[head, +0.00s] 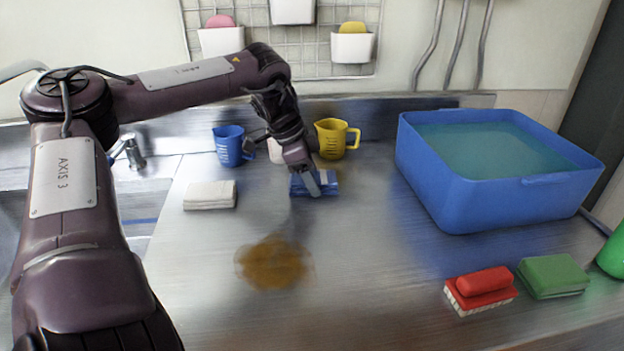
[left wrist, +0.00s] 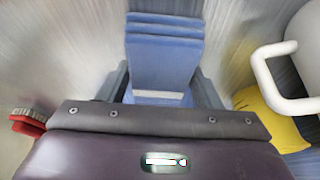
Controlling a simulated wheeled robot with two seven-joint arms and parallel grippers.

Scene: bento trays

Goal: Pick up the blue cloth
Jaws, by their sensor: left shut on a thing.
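A folded blue cloth (head: 328,183) lies on the steel counter near the middle of the head view. In the left wrist view the blue cloth (left wrist: 163,50) shows as several stacked folds between the two fingers. My left gripper (head: 314,184) reaches down onto the cloth and is shut on it. In the left wrist view the left gripper (left wrist: 165,92) has one finger on each side of the cloth. The cloth is partly hidden by the gripper in the head view. I cannot tell whether it is clear of the counter. My right gripper is not in view.
A blue jug (head: 228,146), a yellow jug (head: 332,140) and a partly hidden white one stand behind. A white cloth (head: 210,195) lies left. A blue tub of water (head: 450,190) stands right, with a red brush (head: 480,290) and green cloth (head: 552,276) before it. A brown stain (head: 273,262) marks the counter.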

